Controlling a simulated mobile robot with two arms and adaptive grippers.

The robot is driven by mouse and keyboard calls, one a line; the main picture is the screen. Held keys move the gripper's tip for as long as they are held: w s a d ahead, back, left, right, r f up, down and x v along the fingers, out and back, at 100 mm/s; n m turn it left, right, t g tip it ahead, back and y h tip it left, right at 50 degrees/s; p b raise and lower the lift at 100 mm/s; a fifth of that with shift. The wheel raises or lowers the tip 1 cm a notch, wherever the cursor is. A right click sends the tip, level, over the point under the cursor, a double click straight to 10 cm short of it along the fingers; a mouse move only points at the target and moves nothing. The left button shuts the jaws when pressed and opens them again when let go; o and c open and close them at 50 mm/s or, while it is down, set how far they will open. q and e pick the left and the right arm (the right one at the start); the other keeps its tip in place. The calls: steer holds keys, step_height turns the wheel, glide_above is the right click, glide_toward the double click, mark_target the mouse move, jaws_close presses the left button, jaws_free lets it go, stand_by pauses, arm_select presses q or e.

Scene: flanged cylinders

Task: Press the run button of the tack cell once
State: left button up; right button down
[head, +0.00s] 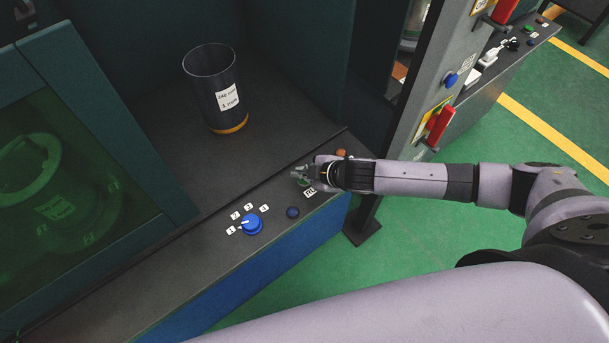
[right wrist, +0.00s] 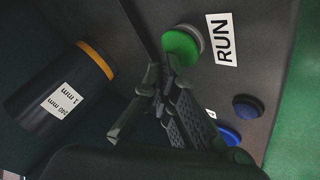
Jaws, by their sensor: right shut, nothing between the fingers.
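The green run button (right wrist: 182,46) shows in the right wrist view in a grey collar, next to a white RUN label (right wrist: 222,39). In the head view the label (head: 309,193) lies on the front panel, and my right gripper (head: 302,176) largely covers the button. My right gripper (right wrist: 163,82) is shut and empty, with its fingertips close to the button's edge. I cannot tell whether they touch it. My left gripper is not in view.
A dark blue button (head: 292,212) and a blue rotary knob (head: 250,223) with numbered labels sit on the same panel. A dark cylinder with an orange base band (head: 212,90) stands on the deck behind. A grey post with a red handle (head: 436,124) stands right.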

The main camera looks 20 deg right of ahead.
steer(key=shift+f, duration=0.55)
stand_by(0.4)
steer(key=shift+r, duration=0.1)
steer(key=shift+r+p, duration=0.9)
step_height(320, 180, up, 5)
steer(key=p, duration=0.5)
stand_by(1.5)
